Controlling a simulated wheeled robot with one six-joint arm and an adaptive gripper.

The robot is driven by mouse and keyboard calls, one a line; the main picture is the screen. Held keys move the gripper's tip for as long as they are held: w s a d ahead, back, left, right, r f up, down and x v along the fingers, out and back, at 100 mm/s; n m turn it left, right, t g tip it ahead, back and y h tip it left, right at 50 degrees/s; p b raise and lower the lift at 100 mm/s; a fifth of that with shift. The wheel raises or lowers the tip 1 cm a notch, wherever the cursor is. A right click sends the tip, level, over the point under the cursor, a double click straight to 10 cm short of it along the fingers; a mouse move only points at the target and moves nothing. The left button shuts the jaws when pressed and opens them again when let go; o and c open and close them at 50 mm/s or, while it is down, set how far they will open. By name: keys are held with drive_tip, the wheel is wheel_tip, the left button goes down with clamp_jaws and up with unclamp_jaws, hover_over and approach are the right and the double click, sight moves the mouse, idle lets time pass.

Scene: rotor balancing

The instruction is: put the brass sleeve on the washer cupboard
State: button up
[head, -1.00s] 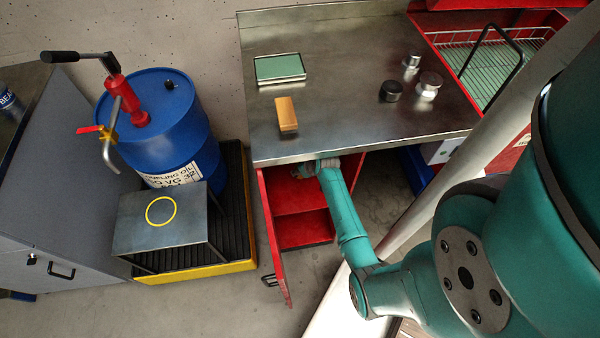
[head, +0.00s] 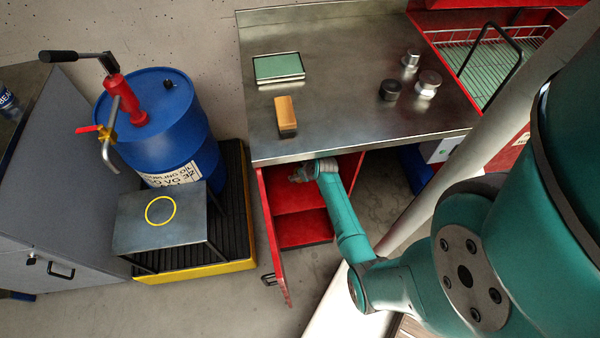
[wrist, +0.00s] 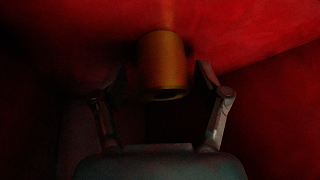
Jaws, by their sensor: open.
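In the wrist view the brass sleeve (wrist: 163,65) stands in a dim red compartment, its dark bore facing me. My gripper (wrist: 162,84) is open, with one finger on each side of the sleeve and a gap showing on both sides. In the head view my gripper (head: 300,174) is at the open red cupboard (head: 300,205) under the steel bench, partly below the bench edge. The sleeve is hidden in the head view. I cannot tell for sure which cabinet is the washer cupboard.
The cupboard's open door (head: 273,240) hangs at the left of the opening. The steel bench (head: 340,100) carries a green-topped case, a wood-backed block and several metal parts. A blue drum (head: 165,125), a small table (head: 140,228) and a grey cabinet (head: 60,180) stand left.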

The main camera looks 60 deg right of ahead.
drive_tip(key=v, duration=1.2)
drive_tip(key=s+a+r+t, duration=0.1)
drive_tip(key=s+a+r, duration=0.15)
drive_tip(key=a, duration=0.55)
drive_tip(key=s+a+r+n+t+h, duration=0.1)
drive_tip(key=s+a, duration=0.3)
drive_tip(key=a, duration=0.3)
drive_tip(key=s+a+r+t, duration=0.1)
drive_tip(key=s+a+r, duration=0.15)
drive_tip(key=a, duration=0.55)
drive_tip(key=s+a+r+n+t+y, duration=0.1)
drive_tip(key=s+a+r+t, duration=0.2)
drive_tip(key=s+r, duration=0.3)
drive_tip(key=s+a+r+n+t+y, duration=0.1)
drive_tip(key=s+a+r, duration=0.5)
drive_tip(key=r, duration=0.9)
drive_tip(key=shift+s+a+n+t+y, duration=0.15)
drive_tip(key=shift+s+n+t+y, duration=0.25)
drive_tip(key=shift+s+t+y, duration=0.4)
drive_tip(key=shift+w+r, duration=0.1)
